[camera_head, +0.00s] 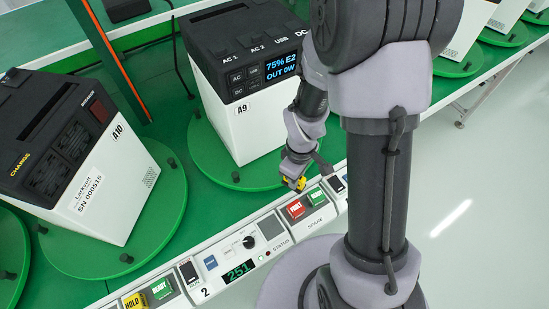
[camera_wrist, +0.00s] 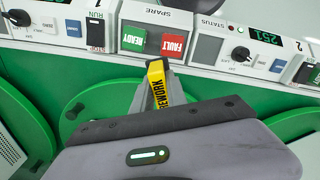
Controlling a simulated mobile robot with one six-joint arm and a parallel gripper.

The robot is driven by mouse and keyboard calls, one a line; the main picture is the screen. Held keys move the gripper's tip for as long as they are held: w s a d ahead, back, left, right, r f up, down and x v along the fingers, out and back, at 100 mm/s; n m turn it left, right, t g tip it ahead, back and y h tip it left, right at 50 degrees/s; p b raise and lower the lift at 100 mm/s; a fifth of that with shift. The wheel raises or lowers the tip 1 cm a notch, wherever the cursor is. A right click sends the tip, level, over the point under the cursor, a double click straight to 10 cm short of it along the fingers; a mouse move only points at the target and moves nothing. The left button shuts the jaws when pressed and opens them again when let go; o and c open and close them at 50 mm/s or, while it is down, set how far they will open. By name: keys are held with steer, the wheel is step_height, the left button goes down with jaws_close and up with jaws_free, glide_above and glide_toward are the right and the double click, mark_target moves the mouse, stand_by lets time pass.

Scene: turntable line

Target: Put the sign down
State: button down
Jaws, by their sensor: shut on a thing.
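The yellow sign with black REWORK lettering (camera_wrist: 156,82) is between the fingers of my gripper (camera_wrist: 160,92) in the wrist view. In the head view only a small yellow part of the sign (camera_head: 299,184) shows below my gripper (camera_head: 294,168). My gripper is shut on the sign, just behind the control rail, near the red FAULT tile (camera_head: 295,209) and green READY tile (camera_head: 316,197) of the SPARE section. These tiles also show in the wrist view, FAULT (camera_wrist: 173,44) and READY (camera_wrist: 133,38). I cannot tell whether the sign touches anything below it.
A white box labelled A9 (camera_head: 242,131) stands on a green turntable left of my gripper. Box A10 (camera_head: 110,190) stands on another at left. A yellow HOLD sign (camera_head: 134,301) is at the rail's near end. A knob (camera_head: 249,242) and a 251 display (camera_head: 239,271) are on the rail.

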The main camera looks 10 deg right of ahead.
steer(key=w+a, duration=0.1)
steer(key=w, duration=0.2)
steer(key=w+a, duration=0.1)
steer(key=w, duration=0.2)
steer(key=w+a+b, duration=0.1)
steer(key=w, duration=0.2)
steer(key=shift+w, duration=0.1)
steer(key=shift+w+f, duration=0.1)
steer(key=shift+w, duration=0.05)
steer(key=shift+f+b, duration=1.1)
steer(key=shift+f, duration=0.65)
steer(key=c, duration=1.3)
jaws_free()
